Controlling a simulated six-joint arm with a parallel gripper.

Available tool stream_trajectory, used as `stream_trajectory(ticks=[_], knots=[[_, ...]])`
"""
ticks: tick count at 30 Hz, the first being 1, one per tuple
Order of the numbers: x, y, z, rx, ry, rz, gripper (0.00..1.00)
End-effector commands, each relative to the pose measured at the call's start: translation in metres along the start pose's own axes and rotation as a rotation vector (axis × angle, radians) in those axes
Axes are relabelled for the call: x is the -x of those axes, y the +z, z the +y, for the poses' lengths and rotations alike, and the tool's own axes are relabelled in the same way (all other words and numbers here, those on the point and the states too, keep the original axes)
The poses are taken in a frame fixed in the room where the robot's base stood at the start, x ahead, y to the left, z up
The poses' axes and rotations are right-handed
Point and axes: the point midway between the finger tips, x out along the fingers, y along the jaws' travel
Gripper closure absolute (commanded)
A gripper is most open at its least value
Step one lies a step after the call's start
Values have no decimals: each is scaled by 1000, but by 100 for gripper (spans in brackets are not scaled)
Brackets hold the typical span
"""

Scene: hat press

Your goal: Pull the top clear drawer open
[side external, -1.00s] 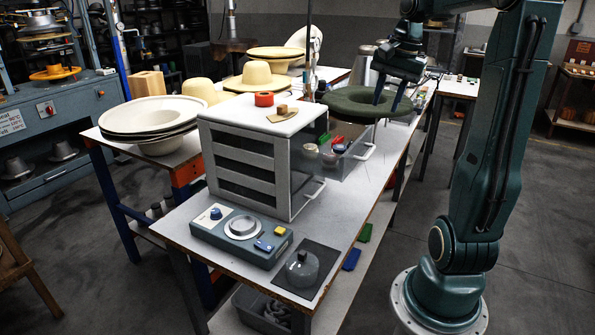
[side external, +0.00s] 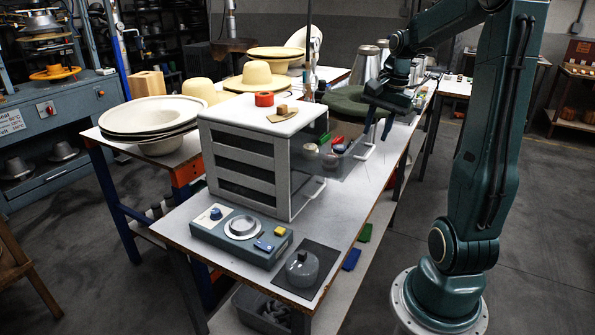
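The white cabinet (side external: 255,135) stands on the workbench with clear drawers facing right. A clear drawer in its upper part (side external: 352,165) sticks out to the right, with small red, blue and green pieces and round items seen in or through it. Its pale handle (side external: 368,153) is at the outer end. A lower handle (side external: 316,190) sits close to the cabinet. My gripper (side external: 377,125) is open, fingers pointing down, just above the outer end of the drawer. I cannot tell whether a finger touches the handle.
A dark green hat brim (side external: 345,100) lies behind the drawer. The bench edge is right of the drawer.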

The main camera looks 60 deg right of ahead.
Motion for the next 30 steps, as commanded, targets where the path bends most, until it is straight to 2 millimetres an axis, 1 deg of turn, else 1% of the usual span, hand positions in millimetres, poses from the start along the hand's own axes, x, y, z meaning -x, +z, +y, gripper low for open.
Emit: stream_trajectory(ticks=[1, 6, 12, 17, 25, 26, 30], knots=[[-9, 1, 0, 1, 3, -4, 68], [-33, 1, 0, 0, 3, -3, 68], [-52, 0, 0, 1, 2, -2, 68], [-58, 0, 0, 0, 1, -1, 68], [-59, 0, 0, 0, 1, 0, 68], [-59, 0, 0, 0, 1, 0, 72], [-59, 0, 0, 0, 1, 0, 100]])
